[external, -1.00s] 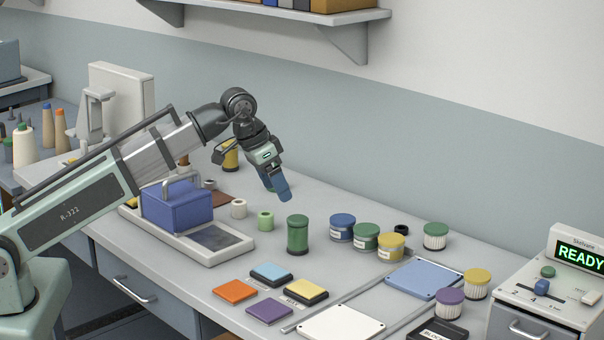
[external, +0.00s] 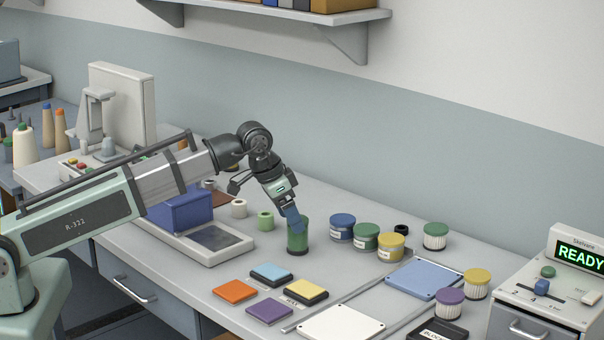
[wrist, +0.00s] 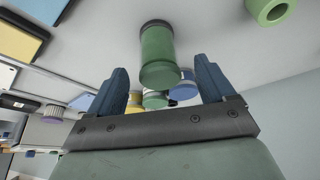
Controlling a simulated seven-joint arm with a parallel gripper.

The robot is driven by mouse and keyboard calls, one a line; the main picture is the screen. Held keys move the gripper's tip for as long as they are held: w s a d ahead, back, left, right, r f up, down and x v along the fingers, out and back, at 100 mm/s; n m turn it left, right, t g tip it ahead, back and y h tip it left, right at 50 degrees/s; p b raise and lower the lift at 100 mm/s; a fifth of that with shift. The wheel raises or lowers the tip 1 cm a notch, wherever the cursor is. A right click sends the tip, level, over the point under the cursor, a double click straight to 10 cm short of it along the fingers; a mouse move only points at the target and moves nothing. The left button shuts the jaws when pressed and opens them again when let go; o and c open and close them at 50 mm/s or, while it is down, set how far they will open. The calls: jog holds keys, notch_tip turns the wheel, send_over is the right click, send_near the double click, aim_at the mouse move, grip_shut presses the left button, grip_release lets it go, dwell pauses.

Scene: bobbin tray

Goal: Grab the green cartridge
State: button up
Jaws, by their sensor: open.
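The green cartridge (external: 298,241) is a tall green cylinder with a dark base, standing upright on the bench. My gripper (external: 297,222) is at its upper part in the external view, and its blue finger covers some of the cartridge top. In the wrist view the cartridge (wrist: 158,55) shows beyond the two blue fingers, in line with the gap between them. My gripper (wrist: 162,88) is open, with nothing held between the fingers. I cannot tell whether a finger touches the cartridge.
Blue, green and yellow lidded jars (external: 366,236) stand to the right of the cartridge. A small green ring-shaped spool (external: 265,220) stands to its left. Coloured square pads (external: 270,274) lie in front. A tray with a blue block (external: 180,206) is further left.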

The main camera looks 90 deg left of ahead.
jog(key=shift+x, duration=2.65)
jog(key=c, duration=1.2)
jog(key=shift+o, duration=0.2)
jog(key=shift+r, duration=0.2)
